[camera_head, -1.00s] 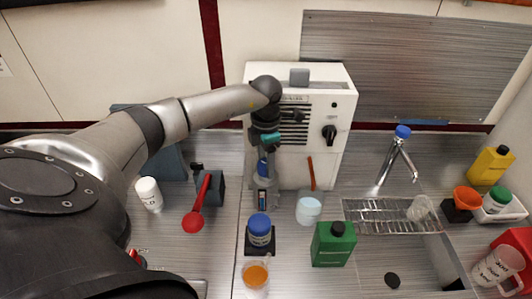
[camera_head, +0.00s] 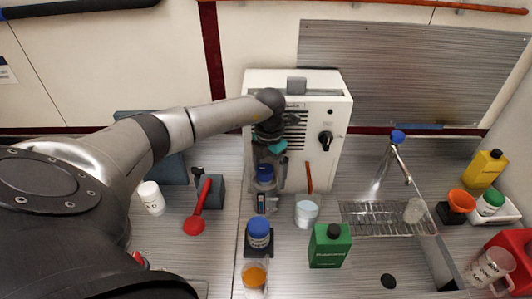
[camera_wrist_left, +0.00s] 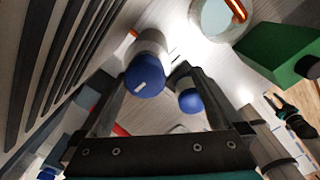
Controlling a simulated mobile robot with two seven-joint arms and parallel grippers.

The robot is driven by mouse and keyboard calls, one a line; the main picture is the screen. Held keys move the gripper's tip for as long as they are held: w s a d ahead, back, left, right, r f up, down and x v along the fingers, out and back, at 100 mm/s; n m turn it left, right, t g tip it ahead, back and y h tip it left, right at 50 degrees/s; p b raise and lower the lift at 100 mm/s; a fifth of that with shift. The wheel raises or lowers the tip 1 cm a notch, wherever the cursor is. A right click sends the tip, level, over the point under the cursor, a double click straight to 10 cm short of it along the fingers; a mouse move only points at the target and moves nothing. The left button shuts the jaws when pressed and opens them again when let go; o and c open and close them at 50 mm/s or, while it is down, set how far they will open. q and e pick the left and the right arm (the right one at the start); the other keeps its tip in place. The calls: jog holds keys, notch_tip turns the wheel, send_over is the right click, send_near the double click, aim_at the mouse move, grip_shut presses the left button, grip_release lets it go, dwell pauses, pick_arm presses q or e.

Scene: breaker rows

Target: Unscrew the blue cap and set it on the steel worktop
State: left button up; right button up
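A bottle with a blue cap (camera_head: 264,171) stands in front of the white machine. In the left wrist view its blue cap (camera_wrist_left: 145,82) and white body show between my fingers. My left gripper (camera_head: 269,178) is over it, fingers apart on either side of the cap; I cannot tell whether they touch it. A second blue-capped jar (camera_head: 258,230) sits on a black stand nearer to me. Another blue cap (camera_wrist_left: 190,101) shows beside the right finger in the wrist view. The steel worktop (camera_head: 222,250) lies around them. My right gripper is not in view.
A beaker (camera_head: 306,212) and a green box (camera_head: 329,246) stand right of the bottle. The white machine (camera_head: 330,100) is behind. A beaker of orange liquid (camera_head: 254,277) is in front.

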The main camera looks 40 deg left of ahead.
pick_arm(q)
jog(key=shift+w+a+r+m+b, duration=0.15)
jog(key=shift+a+m+b, duration=0.25)
jog(key=shift+a+m, duration=0.25)
jog(key=shift+w+a+f+m+b, duration=0.15)
jog(key=shift+a+m+b, duration=0.2)
jog(key=shift+a+m, duration=0.25)
jog(key=shift+m+b, duration=0.45)
jog(key=shift+m, duration=0.7)
jog(key=shift+d+m+b, duration=0.15)
jog(key=shift+m+b, duration=0.3)
jog(key=shift+m, duration=0.75)
jog(key=m+b, duration=0.1)
jog(key=m, duration=0.2)
jog(key=m+b, duration=0.1)
jog(key=m, duration=0.3)
jog(key=shift+d+f+m+b, duration=0.1)
jog(key=shift+m+b, duration=0.2)
jog(key=shift+m, duration=1.2)
jog(key=shift+s, duration=0.1)
jog(key=shift+c, duration=0.4)
